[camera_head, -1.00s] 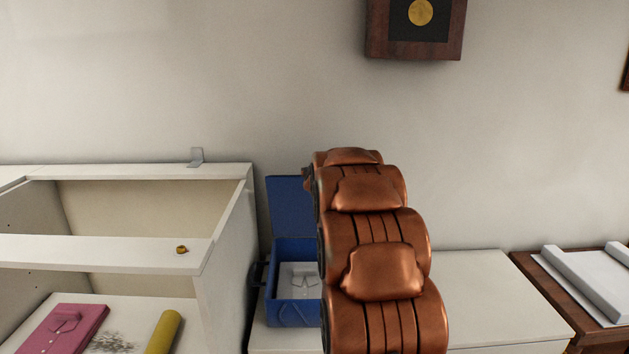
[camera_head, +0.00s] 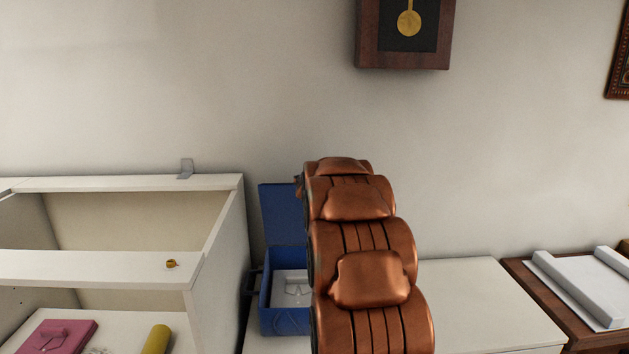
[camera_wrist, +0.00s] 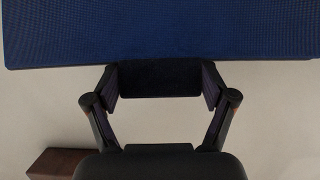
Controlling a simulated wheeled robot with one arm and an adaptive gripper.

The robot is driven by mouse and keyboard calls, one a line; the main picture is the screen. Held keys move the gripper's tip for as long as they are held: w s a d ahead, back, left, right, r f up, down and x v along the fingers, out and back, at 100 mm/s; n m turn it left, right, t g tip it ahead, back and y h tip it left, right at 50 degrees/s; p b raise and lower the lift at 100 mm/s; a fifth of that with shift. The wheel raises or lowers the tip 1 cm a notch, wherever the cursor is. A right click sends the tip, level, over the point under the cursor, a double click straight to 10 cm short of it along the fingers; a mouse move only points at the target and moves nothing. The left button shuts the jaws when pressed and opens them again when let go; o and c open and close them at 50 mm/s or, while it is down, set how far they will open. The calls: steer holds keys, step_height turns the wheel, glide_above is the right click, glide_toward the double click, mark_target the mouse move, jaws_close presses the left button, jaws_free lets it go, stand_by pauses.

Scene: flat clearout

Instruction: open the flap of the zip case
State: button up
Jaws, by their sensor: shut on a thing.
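The blue zip case (camera_head: 284,320) stands on a white surface, with its flap (camera_head: 277,212) raised upright at the back. A folded white shirt (camera_head: 292,287) lies inside it. In the wrist view the flap (camera_wrist: 160,30) fills the top as a flat blue panel. My gripper (camera_wrist: 160,80) is at the flap's edge, its fingers shut on a dark piece there, which looks like the flap's tab or handle. In the head view my copper arm hides the gripper and the right side of the case.
A pink folded shirt (camera_head: 57,338) and a yellow roll (camera_head: 156,340) lie inside. White surface (camera_head: 470,300) is clear to the right. A wall clock (camera_head: 403,50) hangs above.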

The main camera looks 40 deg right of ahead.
steer(key=shift+r, duration=0.1)
stand_by(0.3)
steer(key=o, duration=1.5)
steer(key=shift+a, duration=0.1)
steer(key=shift+o, duration=0.2)
steer(key=shift+s, duration=0.1)
steer(key=v, duration=1.1)
steer(key=shift+s+a, duration=0.3)
steer(key=shift+c, duration=0.4)
